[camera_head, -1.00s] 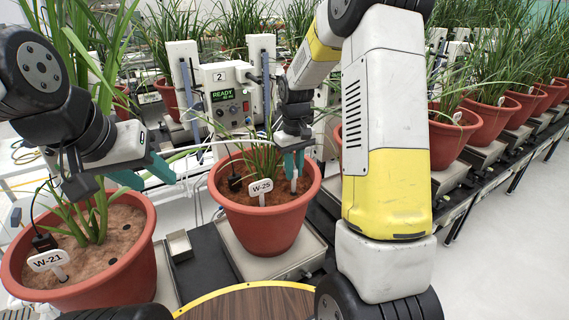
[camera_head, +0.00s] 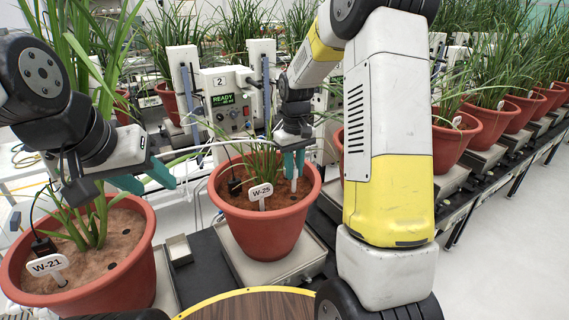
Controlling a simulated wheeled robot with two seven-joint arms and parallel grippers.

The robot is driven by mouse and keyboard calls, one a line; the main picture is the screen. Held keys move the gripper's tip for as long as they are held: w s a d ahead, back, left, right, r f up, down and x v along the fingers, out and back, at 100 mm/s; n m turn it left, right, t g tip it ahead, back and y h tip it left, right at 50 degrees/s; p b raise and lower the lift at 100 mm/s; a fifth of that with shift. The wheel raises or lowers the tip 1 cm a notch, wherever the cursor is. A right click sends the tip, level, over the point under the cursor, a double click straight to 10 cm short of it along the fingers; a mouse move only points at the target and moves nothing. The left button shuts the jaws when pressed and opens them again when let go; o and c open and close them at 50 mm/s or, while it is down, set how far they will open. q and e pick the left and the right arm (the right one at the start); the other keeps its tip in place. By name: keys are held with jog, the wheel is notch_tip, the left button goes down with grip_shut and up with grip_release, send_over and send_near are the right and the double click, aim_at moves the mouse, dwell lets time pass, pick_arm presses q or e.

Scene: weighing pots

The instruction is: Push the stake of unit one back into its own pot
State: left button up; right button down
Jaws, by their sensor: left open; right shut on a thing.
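My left gripper (camera_head: 146,181) is open and empty. In the picture it shows at the upper right rim of the left terracotta pot (camera_head: 120,290), whose white tag W-21 (camera_head: 48,264) stands in its soil. My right gripper (camera_head: 293,163) points down over the right side of the middle terracotta pot (camera_head: 262,228). Its teal fingers are shut on a slim white stake (camera_head: 294,184), whose lower end shows at the soil. The white W-25 tag (camera_head: 261,191) stands upright at the front of that pot. I cannot tell which pot is unit one's.
The middle pot stands on a grey scale (camera_head: 282,270). A control box marked 2 (camera_head: 222,90) stands behind it. A small open metal box (camera_head: 179,249) lies between the two pots. A row of potted plants (camera_head: 490,122) fills the right. A round wooden table top (camera_head: 255,305) is in front.

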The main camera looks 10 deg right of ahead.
jog(key=shift+r, duration=3.35)
